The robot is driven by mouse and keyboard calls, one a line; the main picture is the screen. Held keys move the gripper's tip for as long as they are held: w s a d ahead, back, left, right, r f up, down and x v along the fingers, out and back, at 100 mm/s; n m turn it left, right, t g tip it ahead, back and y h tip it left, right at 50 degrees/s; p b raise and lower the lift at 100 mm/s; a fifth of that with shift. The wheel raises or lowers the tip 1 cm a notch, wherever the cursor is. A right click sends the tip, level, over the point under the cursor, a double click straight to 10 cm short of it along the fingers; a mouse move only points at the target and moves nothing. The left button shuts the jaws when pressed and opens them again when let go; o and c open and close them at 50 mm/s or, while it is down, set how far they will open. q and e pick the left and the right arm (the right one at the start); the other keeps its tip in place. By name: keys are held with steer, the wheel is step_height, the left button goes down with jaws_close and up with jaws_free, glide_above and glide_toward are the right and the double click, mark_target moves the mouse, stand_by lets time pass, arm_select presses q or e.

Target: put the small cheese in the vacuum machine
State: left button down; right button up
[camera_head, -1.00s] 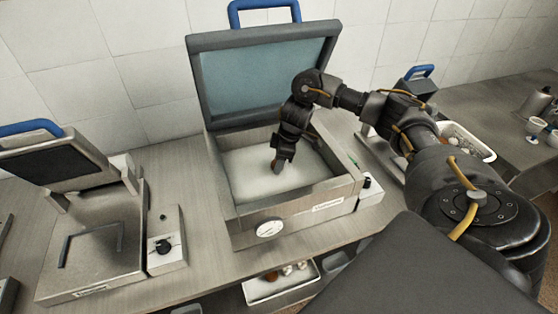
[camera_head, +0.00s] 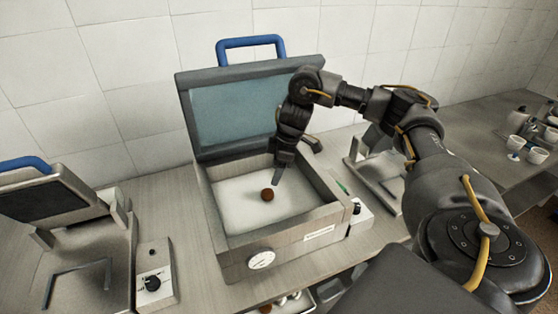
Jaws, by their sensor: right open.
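The vacuum machine (camera_head: 318,225) stands on the counter with its lid (camera_head: 240,108) raised and its chamber open. A small round brown piece, which looks like the small cheese (camera_head: 267,195), rests on the white chamber floor. My right gripper (camera_head: 277,183) is open and reaches down into the chamber, just behind and to the right of the brown piece. It appears apart from the piece and holds nothing. My left gripper is not in view.
A second machine (camera_head: 90,260) with a raised dark lid stands at the left. Several white cups (camera_head: 518,122) stand on the far right counter. A shelf below the counter holds a tray (camera_head: 285,303) with small items. The tiled wall closes off the back.

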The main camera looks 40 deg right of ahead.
steer(key=shift+v, duration=1.45)
